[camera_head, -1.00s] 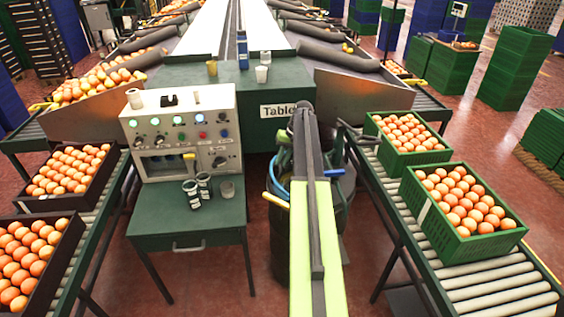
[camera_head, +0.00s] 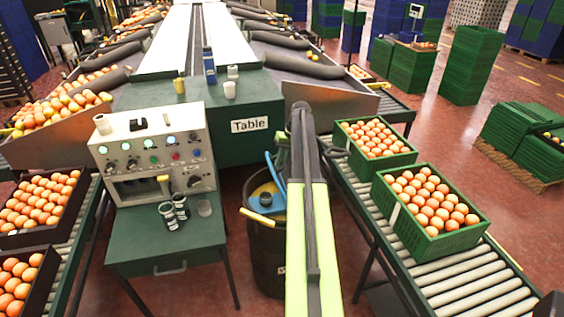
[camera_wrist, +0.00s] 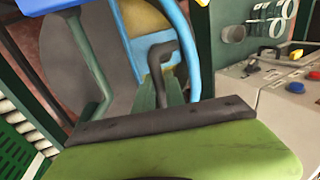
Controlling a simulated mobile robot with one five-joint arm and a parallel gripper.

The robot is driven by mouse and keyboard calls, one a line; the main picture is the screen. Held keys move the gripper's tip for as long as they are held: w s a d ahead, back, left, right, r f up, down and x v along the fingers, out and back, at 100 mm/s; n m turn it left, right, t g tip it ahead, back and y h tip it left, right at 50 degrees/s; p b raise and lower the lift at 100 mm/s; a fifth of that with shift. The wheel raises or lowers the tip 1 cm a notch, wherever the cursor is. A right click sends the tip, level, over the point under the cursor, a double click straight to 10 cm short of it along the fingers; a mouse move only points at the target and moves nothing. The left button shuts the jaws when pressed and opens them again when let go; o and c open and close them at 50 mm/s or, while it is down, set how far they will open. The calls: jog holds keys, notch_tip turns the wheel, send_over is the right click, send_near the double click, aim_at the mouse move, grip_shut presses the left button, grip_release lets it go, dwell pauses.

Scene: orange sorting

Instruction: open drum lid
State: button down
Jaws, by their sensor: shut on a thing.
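The dark drum (camera_head: 268,262) stands on the floor between the green control-panel table and the right conveyor, partly hidden by my arm. A yellowish inside shows at its top, next to a blue curved part (camera_head: 277,172). In the wrist view a round grey disc (camera_wrist: 62,70), which looks like the drum lid, lies left of the blue rim (camera_wrist: 196,50) and tan inside. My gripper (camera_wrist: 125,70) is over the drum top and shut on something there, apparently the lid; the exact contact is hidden.
A control panel (camera_head: 155,155) stands on a green table (camera_head: 130,255) to the left. Crates of oranges, such as the near green crate (camera_head: 450,240), stand on the right roller conveyor (camera_head: 470,290). A yellow bar (camera_head: 257,217) juts from the drum's left side.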

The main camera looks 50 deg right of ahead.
jog(key=shift+s+d+f, duration=0.1)
jog(key=shift+s+d, duration=0.35)
jog(key=shift+d, duration=0.3)
jog(key=shift+s+d+f, duration=0.1)
jog(key=shift+s+d, duration=0.35)
jog(key=shift+d, duration=0.3)
jog(key=shift+s+d, duration=0.45)
jog(key=shift+d, duration=0.3)
jog(key=c, duration=1.4)
grip_release()
jog(key=shift+r, duration=0.15)
